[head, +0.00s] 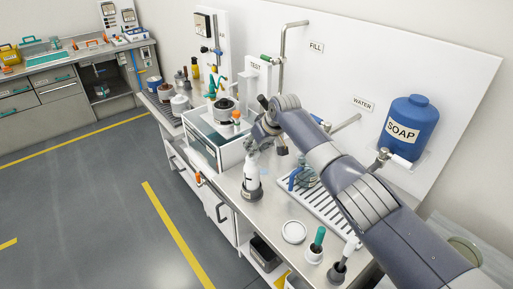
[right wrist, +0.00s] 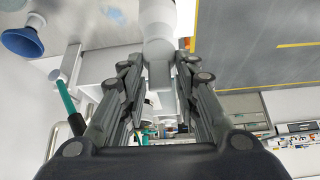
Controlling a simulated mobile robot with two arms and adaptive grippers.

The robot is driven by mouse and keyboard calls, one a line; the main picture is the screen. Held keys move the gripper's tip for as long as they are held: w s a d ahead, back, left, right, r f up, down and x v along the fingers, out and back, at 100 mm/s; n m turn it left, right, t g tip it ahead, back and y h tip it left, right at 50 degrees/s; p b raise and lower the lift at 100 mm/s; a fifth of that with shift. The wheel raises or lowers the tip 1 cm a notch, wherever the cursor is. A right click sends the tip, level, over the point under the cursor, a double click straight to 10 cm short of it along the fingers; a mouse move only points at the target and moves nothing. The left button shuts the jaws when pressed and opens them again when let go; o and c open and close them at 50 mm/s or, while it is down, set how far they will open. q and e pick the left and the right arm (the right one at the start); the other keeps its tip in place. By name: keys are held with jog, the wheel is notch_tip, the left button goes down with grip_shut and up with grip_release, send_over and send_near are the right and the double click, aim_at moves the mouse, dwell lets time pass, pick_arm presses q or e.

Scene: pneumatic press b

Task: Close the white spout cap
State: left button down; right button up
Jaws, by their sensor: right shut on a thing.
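A white bottle (head: 251,171) stands upright in a dark round holder on the steel counter. My right gripper (head: 259,140) is at the top of this bottle, its arm reaching in from the right. In the right wrist view, my right gripper (right wrist: 160,72) has its fingers on either side of a white piece, which looks like the white spout cap (right wrist: 160,74). The wider white bottle body (right wrist: 157,15) shows beyond it at the top edge. The fingers hide much of the cap, so I cannot tell how it sits on the spout. My left gripper is not in view.
A white tub (head: 207,150) with equipment stands left of the bottle. A blue soap tank (head: 408,125) hangs behind.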

jog(key=shift+f, duration=0.1)
dwell(0.3)
jog(key=o, duration=0.8)
jog(key=v, duration=1.2)
